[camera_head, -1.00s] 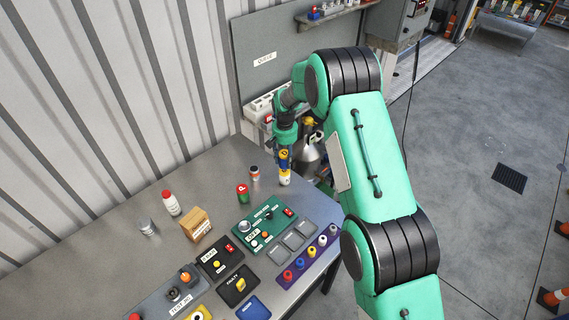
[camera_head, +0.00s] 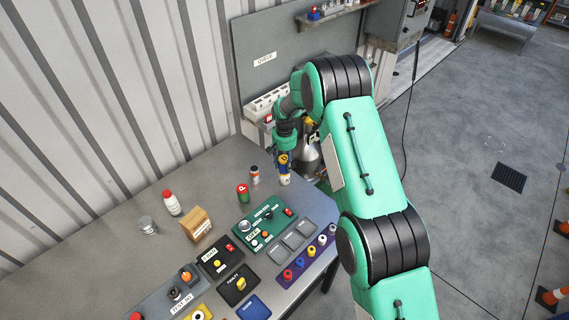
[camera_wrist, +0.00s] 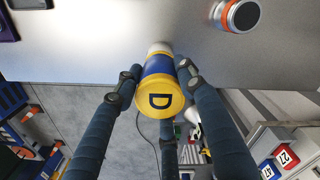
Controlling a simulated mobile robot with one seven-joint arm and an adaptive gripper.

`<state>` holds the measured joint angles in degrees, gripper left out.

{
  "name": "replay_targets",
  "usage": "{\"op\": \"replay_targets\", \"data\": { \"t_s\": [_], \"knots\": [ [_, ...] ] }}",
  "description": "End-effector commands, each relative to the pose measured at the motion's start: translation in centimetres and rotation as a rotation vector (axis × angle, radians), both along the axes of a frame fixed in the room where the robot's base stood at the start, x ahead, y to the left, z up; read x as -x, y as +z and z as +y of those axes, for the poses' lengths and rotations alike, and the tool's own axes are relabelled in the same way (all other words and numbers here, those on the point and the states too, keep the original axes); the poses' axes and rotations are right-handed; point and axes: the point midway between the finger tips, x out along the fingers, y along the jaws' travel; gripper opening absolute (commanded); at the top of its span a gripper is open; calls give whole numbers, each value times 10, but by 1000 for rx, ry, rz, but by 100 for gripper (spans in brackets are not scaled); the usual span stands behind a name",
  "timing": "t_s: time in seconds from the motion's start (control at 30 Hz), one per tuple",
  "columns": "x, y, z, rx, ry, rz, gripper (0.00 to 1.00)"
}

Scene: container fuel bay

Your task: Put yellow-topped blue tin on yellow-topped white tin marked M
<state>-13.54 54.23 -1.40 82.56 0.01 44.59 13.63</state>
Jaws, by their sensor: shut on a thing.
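My gripper (camera_head: 284,163) is shut on the blue tin at the back right of the bench. In the wrist view the blue tin (camera_wrist: 158,72) stands between the fingers, its yellow top marked D facing the camera. The white tin (camera_head: 285,180) stands upright on the bench directly below it in the head view. A strip of the white tin (camera_wrist: 160,47) shows past the far end of the blue tin in the wrist view. Its top and its mark are hidden. The two tins look in line, but I cannot tell whether they touch.
A green control panel (camera_head: 262,228) lies in front. The right edge of the bench is close to the white tin.

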Motion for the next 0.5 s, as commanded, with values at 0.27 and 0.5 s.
{"op": "replay_targets", "data": {
  "t_s": [0.27,0.5],
  "knots": [
    [0,0,0,0,0,-1,8],
    [0,-2,0,0,0,0,58]
  ]
}}
